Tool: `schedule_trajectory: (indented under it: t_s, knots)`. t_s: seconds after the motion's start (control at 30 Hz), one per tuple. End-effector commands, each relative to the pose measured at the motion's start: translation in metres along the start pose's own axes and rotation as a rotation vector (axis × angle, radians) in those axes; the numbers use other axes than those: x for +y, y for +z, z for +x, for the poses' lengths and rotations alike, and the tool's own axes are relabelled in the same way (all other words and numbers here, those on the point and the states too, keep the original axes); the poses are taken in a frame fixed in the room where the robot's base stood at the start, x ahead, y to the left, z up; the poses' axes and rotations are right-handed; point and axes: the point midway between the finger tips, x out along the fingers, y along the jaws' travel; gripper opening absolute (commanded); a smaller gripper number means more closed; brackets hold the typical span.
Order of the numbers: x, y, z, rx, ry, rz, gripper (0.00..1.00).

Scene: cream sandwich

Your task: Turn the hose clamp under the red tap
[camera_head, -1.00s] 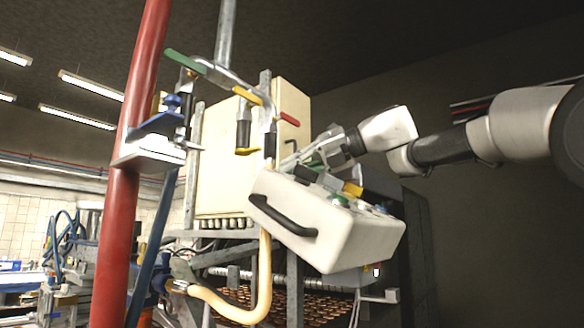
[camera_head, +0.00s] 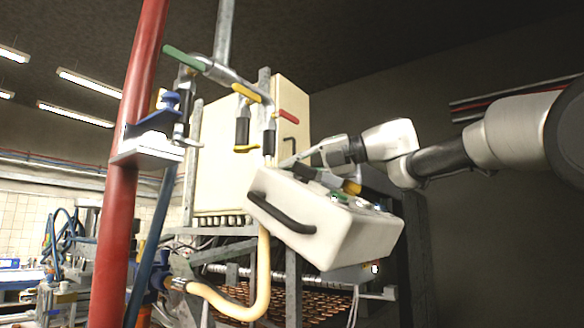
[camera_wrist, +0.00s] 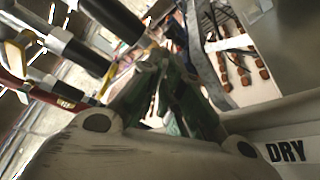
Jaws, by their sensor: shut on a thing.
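The red tap (camera_head: 287,117) is a red lever on the right end of the metal pipe. A dark vertical fitting (camera_head: 269,142) hangs below it, and the cream hose (camera_head: 264,250) runs down from there, partly behind the white box. My gripper (camera_head: 284,163) reaches in from the right at the hose top, just under that fitting. The hose clamp is too small and covered to make out clearly. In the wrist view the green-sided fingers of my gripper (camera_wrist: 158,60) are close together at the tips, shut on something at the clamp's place.
A white box with a black handle (camera_head: 325,222) is right below my gripper. A yellow tap (camera_head: 247,93) and a green tap (camera_head: 184,57) are to the left on the same pipe. A red column (camera_head: 124,200) stands at left. Lettering "DRY" (camera_wrist: 286,150) is close in the wrist view.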

Motion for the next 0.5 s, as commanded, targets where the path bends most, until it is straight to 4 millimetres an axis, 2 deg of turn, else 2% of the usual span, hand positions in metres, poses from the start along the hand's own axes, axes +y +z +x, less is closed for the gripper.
schedule_trajectory:
  t_s: [0.07, 0.1, 0.2, 0.5]
  knots:
    - [-0.001, 0.0002, 0.0001, 0.0, -0.002, 0.0, 0.0]
    - [-0.001, 0.0002, 0.0001, 0.0, -0.002, 0.0, 0.13]
    - [-0.0008, 0.0002, 0.0001, 0.0, -0.002, 0.0, 0.29]
    - [-0.0018, -0.0004, 0.0005, 0.002, -0.003, 0.001, 0.29]
